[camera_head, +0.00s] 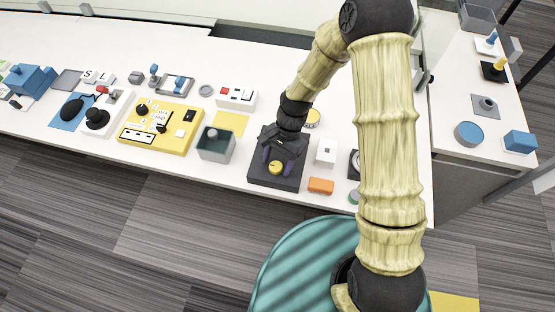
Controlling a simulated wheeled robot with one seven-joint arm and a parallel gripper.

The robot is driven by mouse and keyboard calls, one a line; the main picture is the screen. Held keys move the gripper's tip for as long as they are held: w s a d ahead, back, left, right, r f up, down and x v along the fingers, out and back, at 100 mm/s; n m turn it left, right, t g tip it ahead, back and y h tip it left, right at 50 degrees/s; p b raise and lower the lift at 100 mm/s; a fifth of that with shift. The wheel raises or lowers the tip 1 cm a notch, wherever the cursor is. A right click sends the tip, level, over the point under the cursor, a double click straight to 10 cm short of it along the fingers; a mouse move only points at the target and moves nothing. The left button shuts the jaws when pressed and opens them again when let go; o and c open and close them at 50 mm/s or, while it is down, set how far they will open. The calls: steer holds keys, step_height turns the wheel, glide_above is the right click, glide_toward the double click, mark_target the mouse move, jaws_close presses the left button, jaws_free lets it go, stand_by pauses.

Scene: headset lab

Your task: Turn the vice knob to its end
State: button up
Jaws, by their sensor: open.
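A round yellow knob (276,168) sits on a dark square base (266,182) near the table's front edge. It appears to be the vice knob, but the vice's jaws cannot be made out clearly. My gripper (277,157) reaches down over this base from behind the knob, with its fingers apart. Dark purple parts show on either side, just behind the knob; I cannot tell whether the fingers touch it. The knob's far side is partly hidden by my gripper.
A grey open box (216,145) stands left of the base. An orange block (320,185) and a white switch box (326,152) stand close on its right. A yellow panel (160,126) lies farther left. My arm hides part of the table's right side.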

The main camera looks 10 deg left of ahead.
steer(key=shift+c, duration=0.2)
steer(key=shift+w, duration=0.1)
steer(key=c, duration=0.9)
steer(key=shift+c, duration=0.2)
